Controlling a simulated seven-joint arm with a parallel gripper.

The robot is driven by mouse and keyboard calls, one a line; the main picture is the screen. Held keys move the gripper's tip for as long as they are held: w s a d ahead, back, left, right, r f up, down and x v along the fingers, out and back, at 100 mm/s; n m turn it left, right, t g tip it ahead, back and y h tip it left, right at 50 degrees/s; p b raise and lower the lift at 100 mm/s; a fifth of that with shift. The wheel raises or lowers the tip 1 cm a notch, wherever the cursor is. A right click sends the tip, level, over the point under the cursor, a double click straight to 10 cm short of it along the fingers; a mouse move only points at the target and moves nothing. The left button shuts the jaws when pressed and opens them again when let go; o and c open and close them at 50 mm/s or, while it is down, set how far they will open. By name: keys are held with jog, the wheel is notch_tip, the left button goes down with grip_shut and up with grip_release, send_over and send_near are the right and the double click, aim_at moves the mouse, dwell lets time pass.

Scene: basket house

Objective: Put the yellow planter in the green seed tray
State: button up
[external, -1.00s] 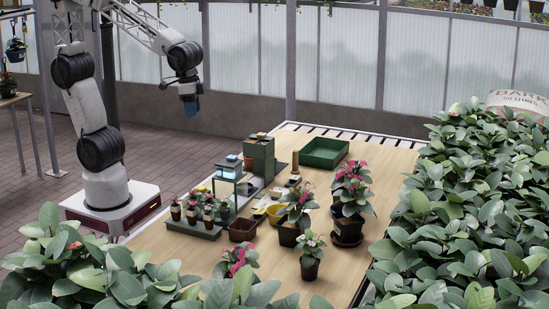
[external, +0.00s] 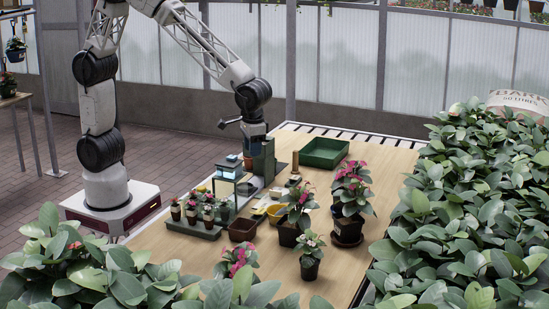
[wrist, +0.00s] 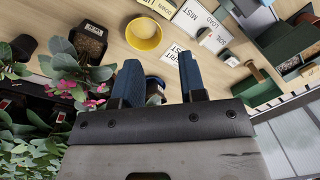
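The yellow planter (external: 275,213) sits on the wooden table among small items, partly hidden by flowering plants. In the wrist view it is a round yellow bowl (wrist: 144,34), open side toward the camera, above the fingertips. The green seed tray (external: 320,162) lies at the far end of the table, and it looks empty. My gripper (external: 255,129) is above the dark green cabinet, left of the tray and away from the planter. In the wrist view my gripper's blue fingers (wrist: 158,68) are apart, with nothing held between them.
A dark green cabinet (external: 262,158) and small blue-topped unit (external: 229,168) stand at the table's left side. Potted flowers (external: 352,190) crowd the middle, with a brown square pot (external: 242,229) nearby. Labelled cards (wrist: 193,16) lie beside the planter. Dense foliage (external: 470,200) borders the right.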

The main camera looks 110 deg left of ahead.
jog(key=w+a+f+n+g, duration=0.1)
jog(key=w+f+n, duration=0.3)
jog(key=w+f, duration=0.9)
notch_tip(320, 180, down, 4)
jog(key=shift+a+r, duration=0.15)
jog(key=shift+s+a+f, duration=0.1)
jog(key=shift+s+f, duration=0.05)
jog(key=shift+f, duration=1.1)
jog(key=shift+s+a+f, duration=0.1)
jog(key=shift+s+f, duration=0.05)
jog(key=shift+f, duration=0.7)
jog(key=shift+s+d+f, duration=0.1)
jog(key=shift+s+f, duration=0.1)
jog(key=shift+f, duration=0.7)
jog(key=shift+s+a+f, duration=0.1)
jog(key=shift+s+f, duration=0.05)
jog(key=shift+f, duration=0.7)
grip_shut()
